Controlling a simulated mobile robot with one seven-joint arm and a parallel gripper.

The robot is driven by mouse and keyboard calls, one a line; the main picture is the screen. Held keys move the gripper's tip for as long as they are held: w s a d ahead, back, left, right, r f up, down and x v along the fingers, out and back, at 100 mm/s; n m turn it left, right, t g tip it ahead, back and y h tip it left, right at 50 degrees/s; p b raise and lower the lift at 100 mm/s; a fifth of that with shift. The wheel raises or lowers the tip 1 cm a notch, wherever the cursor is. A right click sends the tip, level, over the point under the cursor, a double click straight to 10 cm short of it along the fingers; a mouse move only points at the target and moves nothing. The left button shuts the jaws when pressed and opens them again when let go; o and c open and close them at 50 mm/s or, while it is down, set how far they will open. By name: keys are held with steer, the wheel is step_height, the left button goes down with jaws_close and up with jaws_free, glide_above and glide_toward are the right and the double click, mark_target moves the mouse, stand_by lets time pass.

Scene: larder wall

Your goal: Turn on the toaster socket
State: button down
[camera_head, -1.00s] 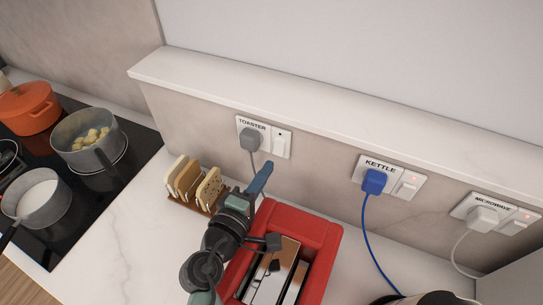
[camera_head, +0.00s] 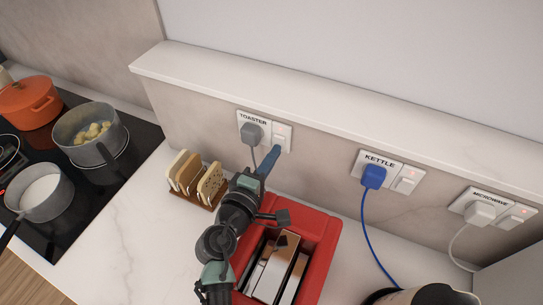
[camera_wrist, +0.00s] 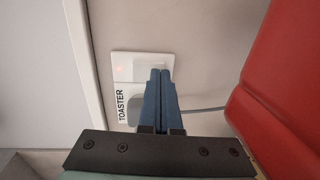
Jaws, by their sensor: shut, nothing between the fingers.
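The toaster socket (camera_head: 264,130) is a white wall plate labelled TOASTER, with a grey plug (camera_head: 252,134) on its left and a rocker switch (camera_head: 282,137) on its right. A small red light glows above the rocker. In the wrist view the socket (camera_wrist: 131,66) appears turned sideways, with the red light showing. My gripper (camera_head: 274,154) is shut and empty, its blue fingertips at the lower part of the rocker. In the wrist view the fingertips (camera_wrist: 160,72) cover part of the switch; whether they touch it I cannot tell.
A red toaster (camera_head: 316,228) stands just right of and below my arm. A toast rack (camera_head: 196,180) is on the left. Kettle socket (camera_head: 388,176) and microwave socket (camera_head: 492,210) are further right, both with red lights. A hob with pots (camera_head: 86,136) is far left.

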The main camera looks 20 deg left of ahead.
steer(key=s+r+b, duration=0.1)
steer(key=s+b, duration=0.2)
steer(key=s, duration=1)
steer(key=shift+a+r, duration=0.25)
steer(key=shift+r, duration=0.05)
steer(key=shift+w, duration=0.1)
